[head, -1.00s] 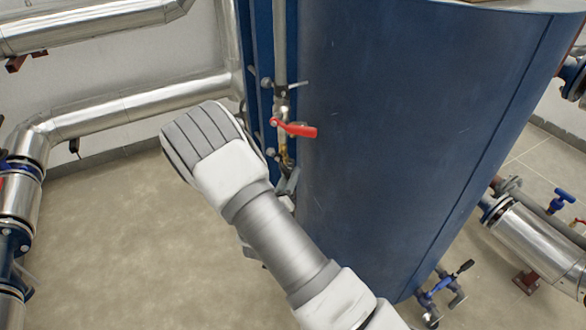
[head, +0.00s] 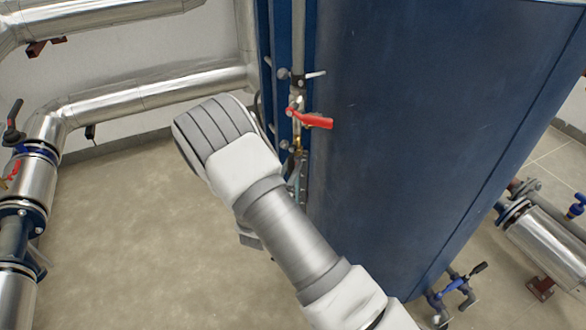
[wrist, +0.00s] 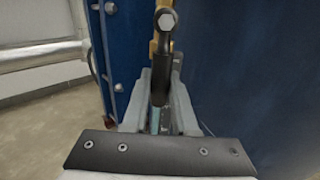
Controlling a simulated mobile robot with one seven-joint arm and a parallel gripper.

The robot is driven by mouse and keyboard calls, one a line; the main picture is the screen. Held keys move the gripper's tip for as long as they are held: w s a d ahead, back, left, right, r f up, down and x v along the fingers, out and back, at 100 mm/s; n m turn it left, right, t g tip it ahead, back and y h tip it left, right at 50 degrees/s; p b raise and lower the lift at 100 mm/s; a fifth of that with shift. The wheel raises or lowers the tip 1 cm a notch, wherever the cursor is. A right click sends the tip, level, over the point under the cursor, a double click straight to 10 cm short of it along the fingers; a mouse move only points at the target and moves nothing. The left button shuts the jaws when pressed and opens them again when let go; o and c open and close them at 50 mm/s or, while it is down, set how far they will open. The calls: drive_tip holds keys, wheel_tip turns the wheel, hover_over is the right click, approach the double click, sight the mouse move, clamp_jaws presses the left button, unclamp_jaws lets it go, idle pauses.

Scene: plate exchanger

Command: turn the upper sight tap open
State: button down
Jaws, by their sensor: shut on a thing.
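A brass sight tap with a dark lever stands in the upper middle of the wrist view. A bolt head tops it, and the lever (wrist: 161,82) hangs down toward my gripper. My gripper (wrist: 163,98) has its two grey fingers on either side of this lever and is shut on it. In the head view, brass fittings (head: 297,142) show beside the blue exchanger, with my gripper just below them. My wrist and forearm hide much of the gripper there. I cannot tell from these views how far the lever is turned.
A red-handled valve (head: 312,120) sits on the pipe just above the gripper. The blue exchanger body (head: 430,130) fills the right side, close to the fingers. Insulated pipes (head: 150,95) run at the left. The floor (head: 120,230) left of my arm is clear.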

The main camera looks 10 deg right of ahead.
drive_tip(key=shift+a, duration=0.1)
drive_tip(key=c, duration=0.7)
unclamp_jaws()
drive_tip(key=shift+s, duration=0.1)
drive_tip(key=p+v, duration=0.3)
drive_tip(key=v, duration=1.4)
drive_tip(key=shift+p, duration=0.35)
drive_tip(key=shift+s, duration=0.1)
